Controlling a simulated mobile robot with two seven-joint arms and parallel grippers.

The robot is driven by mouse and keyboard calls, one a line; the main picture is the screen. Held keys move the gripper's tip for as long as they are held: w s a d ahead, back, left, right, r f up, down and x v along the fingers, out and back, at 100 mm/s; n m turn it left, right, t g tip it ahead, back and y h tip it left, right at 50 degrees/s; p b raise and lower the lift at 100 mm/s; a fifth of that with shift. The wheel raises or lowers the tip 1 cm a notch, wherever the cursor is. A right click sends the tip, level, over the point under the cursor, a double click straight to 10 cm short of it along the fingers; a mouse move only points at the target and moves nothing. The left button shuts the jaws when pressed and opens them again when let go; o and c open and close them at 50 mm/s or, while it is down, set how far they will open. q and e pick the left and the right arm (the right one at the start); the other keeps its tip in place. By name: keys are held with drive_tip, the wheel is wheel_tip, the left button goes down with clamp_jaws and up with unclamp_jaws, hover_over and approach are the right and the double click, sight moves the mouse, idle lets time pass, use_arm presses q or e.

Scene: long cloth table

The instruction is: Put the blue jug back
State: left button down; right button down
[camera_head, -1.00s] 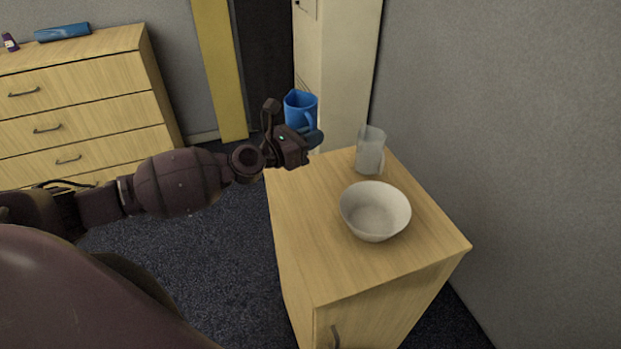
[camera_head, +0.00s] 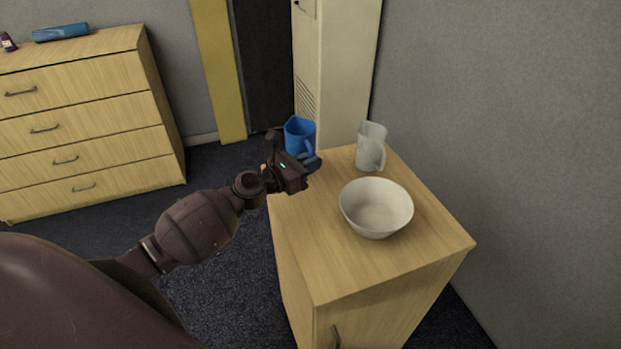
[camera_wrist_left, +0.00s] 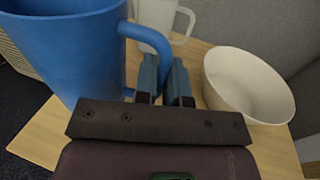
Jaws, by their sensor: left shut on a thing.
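The blue jug (camera_head: 299,136) is upright at the far left corner of the wooden cabinet top (camera_head: 330,270). It shows large in the left wrist view (camera_wrist_left: 75,50), with its handle toward my fingers. My left gripper (camera_head: 312,162) is shut on the jug's handle; its fingertips also show in the left wrist view (camera_wrist_left: 167,75). The jug's base is partly hidden by the gripper, so I cannot tell whether it touches the top. My right gripper is not in view.
A wall borders the right side. A drawer chest (camera_head: 85,110) stands at the left.

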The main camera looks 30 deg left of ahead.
use_arm(q)
wheel_tip(320, 180, down, 4)
drive_tip(key=shift+r+b, duration=0.2)
drive_tip(key=shift+b, duration=0.65)
drive_tip(key=shift+f, duration=0.35)
drive_tip(key=c, duration=1.7)
unclamp_jaws()
drive_tip(key=shift+f, duration=0.15)
drive_tip(key=o, duration=0.5)
drive_tip(key=shift+r, duration=0.25)
drive_tip(key=shift+s+a, duration=0.1)
drive_tip(key=shift+s, duration=0.1)
drive_tip(key=b+v, duration=0.1)
drive_tip(key=v, duration=1)
drive_tip(key=shift+s, duration=0.3)
